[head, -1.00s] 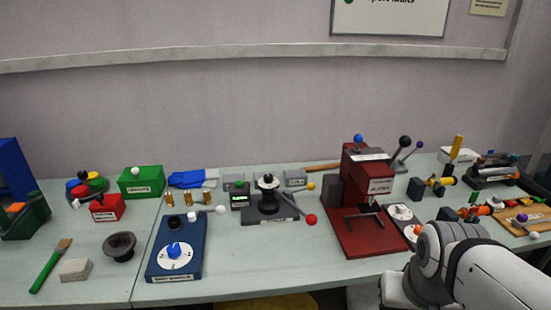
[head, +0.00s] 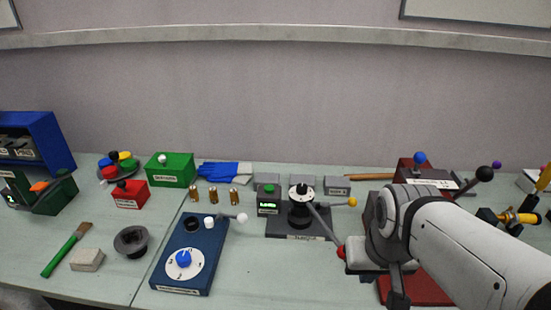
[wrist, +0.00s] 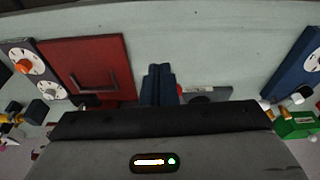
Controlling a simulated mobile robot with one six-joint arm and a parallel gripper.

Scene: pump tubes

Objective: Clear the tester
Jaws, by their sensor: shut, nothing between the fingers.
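I cannot read a label that says tester. One candidate is the dark-based device (head: 299,215) with a black column and white round top, beside a grey box (head: 269,201) with a green button and lit green display. I see no tube standing on its top. A blue box (head: 190,262) with a dial, black socket and white-knobbed lever is to its left. Several brass cylinders (head: 213,195) stand behind that box. My gripper (wrist: 158,70) is shut and empty in the wrist view, above the table between the red base and the blue box. My arm hides part of the red press.
The red press (head: 383,292) is behind my arm at right. A red lever ball (head: 340,252) is close to my wrist. The green box (head: 170,171), red box (head: 130,195), black funnel-like cup (head: 132,240) and brush (head: 66,249) are at left. The front middle table is clear.

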